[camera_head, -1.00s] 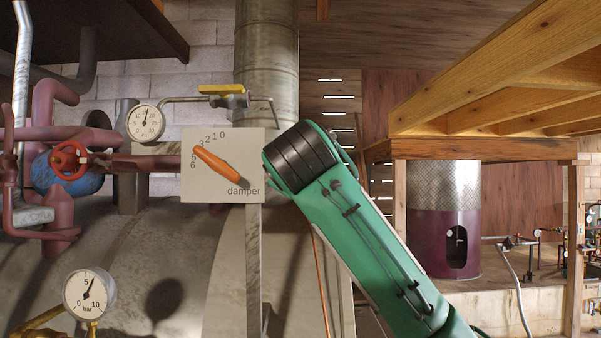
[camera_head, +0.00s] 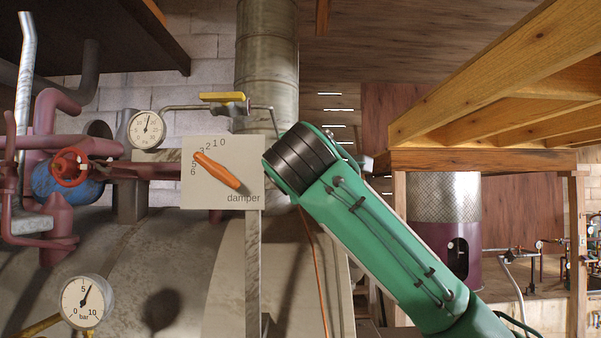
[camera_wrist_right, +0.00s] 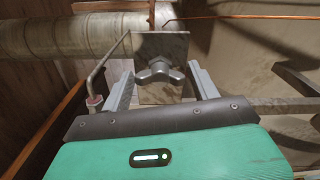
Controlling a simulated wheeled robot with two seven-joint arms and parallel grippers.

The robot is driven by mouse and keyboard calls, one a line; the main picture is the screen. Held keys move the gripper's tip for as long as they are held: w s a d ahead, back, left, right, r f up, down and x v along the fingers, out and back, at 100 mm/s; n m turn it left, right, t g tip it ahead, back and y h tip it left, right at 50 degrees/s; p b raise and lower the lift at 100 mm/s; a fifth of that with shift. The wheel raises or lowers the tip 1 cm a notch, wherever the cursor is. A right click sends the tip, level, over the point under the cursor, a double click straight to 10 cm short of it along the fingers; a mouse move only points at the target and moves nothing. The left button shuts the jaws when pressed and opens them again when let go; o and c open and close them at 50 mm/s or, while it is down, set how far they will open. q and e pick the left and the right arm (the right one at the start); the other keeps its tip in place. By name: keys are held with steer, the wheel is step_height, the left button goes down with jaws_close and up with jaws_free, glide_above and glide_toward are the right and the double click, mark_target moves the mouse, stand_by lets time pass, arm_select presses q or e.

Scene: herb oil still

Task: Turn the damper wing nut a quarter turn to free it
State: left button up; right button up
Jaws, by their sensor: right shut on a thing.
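The damper plate (camera_head: 222,160) is a pale square with a scale and an orange pointer (camera_head: 217,170). The wing nut (camera_wrist_right: 160,73), grey with rounded lobes, shows in the right wrist view in front of a metal plate (camera_wrist_right: 160,45). My right gripper (camera_wrist_right: 161,84) has a finger on each side of it and is shut on it. In the head view my right arm reaches to the plate's right edge, and the gripper and nut are hidden. My left gripper is in neither view.
A yellow-handled valve (camera_head: 223,98) and a pressure gauge (camera_head: 147,129) are close above the plate. A red handwheel (camera_head: 69,167) and pipes stand at left. A second gauge (camera_head: 87,301) is at lower left. A wooden frame (camera_head: 480,90) fills the upper right.

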steer(key=shift+f+n, duration=0.15)
steer(key=shift+n, duration=0.25)
steer(key=o, duration=0.9)
steer(key=shift+a, duration=0.1)
steer(key=shift+s, duration=0.1)
steer(key=s+b, duration=0.7)
steer(key=s, duration=0.6)
steer(key=shift+s, duration=0.35)
